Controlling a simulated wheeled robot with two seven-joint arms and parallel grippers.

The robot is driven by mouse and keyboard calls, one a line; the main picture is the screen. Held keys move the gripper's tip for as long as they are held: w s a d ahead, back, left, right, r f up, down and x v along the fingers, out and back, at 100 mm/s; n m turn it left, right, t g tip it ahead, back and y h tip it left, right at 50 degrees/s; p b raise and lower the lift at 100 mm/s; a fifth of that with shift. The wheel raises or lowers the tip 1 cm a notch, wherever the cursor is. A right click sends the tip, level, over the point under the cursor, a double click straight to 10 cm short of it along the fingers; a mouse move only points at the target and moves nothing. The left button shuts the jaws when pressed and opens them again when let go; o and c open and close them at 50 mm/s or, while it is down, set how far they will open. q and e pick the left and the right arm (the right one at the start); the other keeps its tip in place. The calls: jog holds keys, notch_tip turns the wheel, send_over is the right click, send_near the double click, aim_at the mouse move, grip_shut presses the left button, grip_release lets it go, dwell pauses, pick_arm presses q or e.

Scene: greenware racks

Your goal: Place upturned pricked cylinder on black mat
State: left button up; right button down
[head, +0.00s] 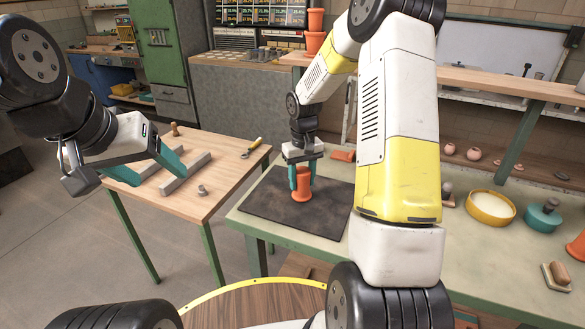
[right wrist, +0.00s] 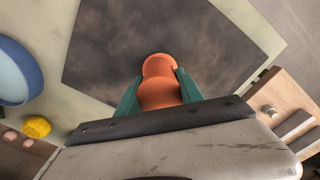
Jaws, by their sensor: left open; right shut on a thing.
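The orange cylinder (head: 301,184) is between the teal fingers of my right gripper (head: 302,180), which is shut on it. It looks upright, with a wider rim, over the black mat (head: 262,207). I cannot tell for sure whether its base touches the mat. In the right wrist view the cylinder (right wrist: 160,80) sits between both fingers (right wrist: 158,88), with the dark mat (right wrist: 120,38) behind it. My left gripper (head: 128,178) is open and empty, over the wooden table at the left.
The wooden table (head: 222,180) at the left holds grey bars (head: 186,174) and a yellow-handled tool (head: 251,147). Right of my arm, the green bench carries a yellow bowl (head: 490,208) and a teal pot (head: 541,216). An orange piece (head: 342,155) lies behind the mat. The mat's left part is clear.

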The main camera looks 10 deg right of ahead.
jog(key=c, duration=0.8)
grip_release()
jog(key=shift+o, duration=0.2)
notch_tip(320, 180, up, 12)
jog(key=shift+f, duration=0.15)
jog(key=s+a+r+t, duration=0.1)
jog(key=s+r, duration=0.3)
jog(key=s, duration=0.4)
jog(key=s+a+r+m+t+y, duration=0.1)
jog(key=s+r+t, duration=0.2)
jog(key=s, duration=0.5)
jog(key=s+r+t+y, duration=0.1)
jog(key=s+r+t, duration=0.1)
jog(key=s+r, duration=0.4)
jog(key=s, duration=0.3)
jog(key=shift+a+m, duration=0.3)
jog(key=shift+a, duration=0.1)
